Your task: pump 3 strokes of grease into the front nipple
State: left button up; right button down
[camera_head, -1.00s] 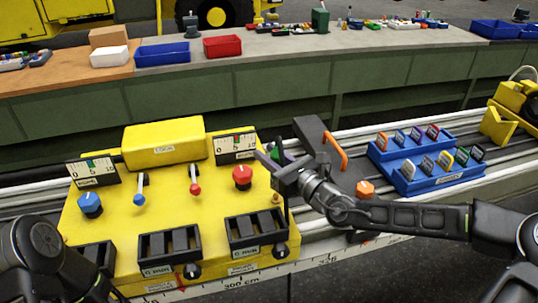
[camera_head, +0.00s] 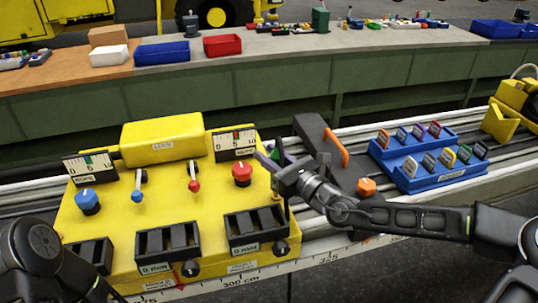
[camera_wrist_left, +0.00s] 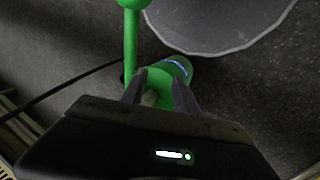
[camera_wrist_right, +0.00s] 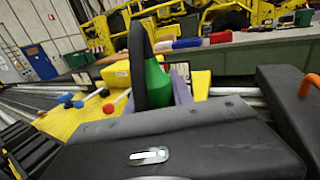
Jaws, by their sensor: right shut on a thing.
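My right gripper (camera_head: 268,166) is at the right end of the yellow console (camera_head: 130,215). It is shut on a green piece (camera_wrist_right: 157,84), with a curved black part (camera_wrist_right: 137,62) beside it in the right wrist view. A small brass-coloured fitting (camera_head: 277,198), perhaps a nipple, sits on the console just below this gripper. Whether the held piece touches it cannot be seen. In the left wrist view, my left gripper (camera_wrist_left: 160,78) has its fingers apart on either side of a green body (camera_wrist_left: 178,70). Contact is unclear. A green rod (camera_wrist_left: 131,45) rises beside it.
The console carries knobs, two small levers and gauges. A dark block with an orange handle (camera_head: 337,148) and a blue stepped rack (camera_head: 430,166) of coloured tags lie right of it. A grey round container (camera_wrist_left: 215,25) is near my left gripper. A long bench stands behind.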

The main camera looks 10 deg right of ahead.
jog(key=shift+f, duration=1.4)
dwell(0.8)
jog(key=c, duration=1)
grip_release()
jog(key=shift+f, duration=0.1)
jog(key=v, duration=0.6)
jog(key=shift+s+d, duration=0.25)
jog(key=shift+s, duration=0.1)
jog(key=shift+s+d, duration=0.15)
jog(key=shift+s, duration=0.35)
